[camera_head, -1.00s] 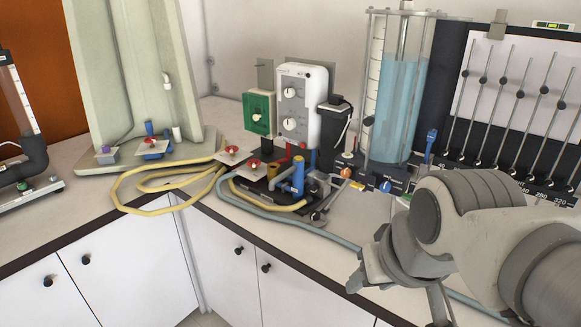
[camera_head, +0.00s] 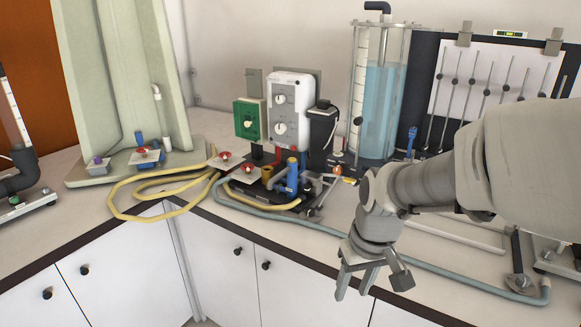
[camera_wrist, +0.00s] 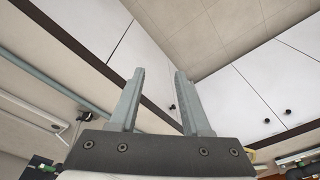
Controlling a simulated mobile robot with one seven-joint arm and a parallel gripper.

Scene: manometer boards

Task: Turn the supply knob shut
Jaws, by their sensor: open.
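Several knobs are in the head view, and I cannot tell which is the supply knob. Red knobs sit on small pale plates: a middle red knob (camera_head: 226,155), a front red knob (camera_head: 248,168) and a left red knob (camera_head: 142,151). The white box has an upper dial (camera_head: 280,99) and a lower dial (camera_head: 280,128). The green box has a pale knob (camera_head: 247,124). My gripper (camera_head: 358,292) is open and empty, pointing down in front of the counter edge, apart from all knobs. The wrist view shows its two fingers (camera_wrist: 160,76) spread, with no knob between them.
A blue-filled cylinder (camera_head: 382,115) stands behind my arm, beside a manometer board (camera_head: 490,80). A grey hose (camera_head: 450,272) runs along the counter's front edge. Yellow hose (camera_head: 150,211) loops at the left. White cupboards (camera_head: 215,262) are below. Bare counter (camera_head: 95,225) shows front left.

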